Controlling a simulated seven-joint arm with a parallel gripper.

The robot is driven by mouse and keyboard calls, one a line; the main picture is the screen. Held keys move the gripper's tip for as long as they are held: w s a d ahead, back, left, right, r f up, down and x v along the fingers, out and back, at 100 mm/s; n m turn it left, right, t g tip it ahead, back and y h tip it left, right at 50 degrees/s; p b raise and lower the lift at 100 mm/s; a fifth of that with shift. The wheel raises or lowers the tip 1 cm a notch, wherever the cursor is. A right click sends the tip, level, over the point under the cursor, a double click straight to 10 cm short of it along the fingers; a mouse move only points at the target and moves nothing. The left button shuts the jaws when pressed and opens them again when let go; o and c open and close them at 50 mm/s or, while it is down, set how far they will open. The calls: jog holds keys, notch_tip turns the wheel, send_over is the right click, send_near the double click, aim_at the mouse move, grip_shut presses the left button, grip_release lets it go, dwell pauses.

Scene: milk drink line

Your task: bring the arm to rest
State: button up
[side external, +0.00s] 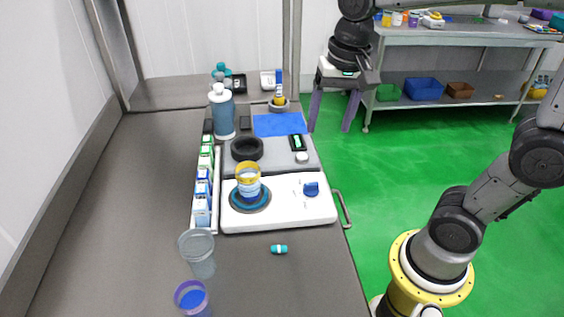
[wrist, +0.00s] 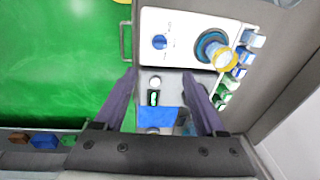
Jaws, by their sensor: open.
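My gripper (side external: 329,128) hangs high at the upper right of the work table, with its two purple fingers pointing down. It is open, with nothing between its fingers, and it touches nothing. In the wrist view the gripper (wrist: 161,75) shows its fingers spread wide over the table's far right part and the green floor. A white hot plate unit (side external: 290,207) with a blue knob (side external: 311,188) stands on the table below. A yellow-rimmed cup (side external: 248,180) stands upright on its round blue-ringed burner.
A row of small cartons (side external: 203,190) stands left of the hot plate. A blue-grey bottle (side external: 222,112), a blue mat (side external: 279,124) and a black ring (side external: 247,149) are behind it. Two clear cups stand in front, one grey (side external: 199,254), one purple-rimmed (side external: 192,298). Green floor lies to the right.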

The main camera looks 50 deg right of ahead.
jog(key=s+f+n+t, duration=0.2)
jog(key=s+n+t, duration=0.2)
jog(key=s+n, duration=0.4)
jog(key=s, duration=0.3)
jog(key=shift+s+a+n, duration=0.15)
jog(key=shift+a+n, duration=0.05)
jog(key=shift+n, duration=0.2)
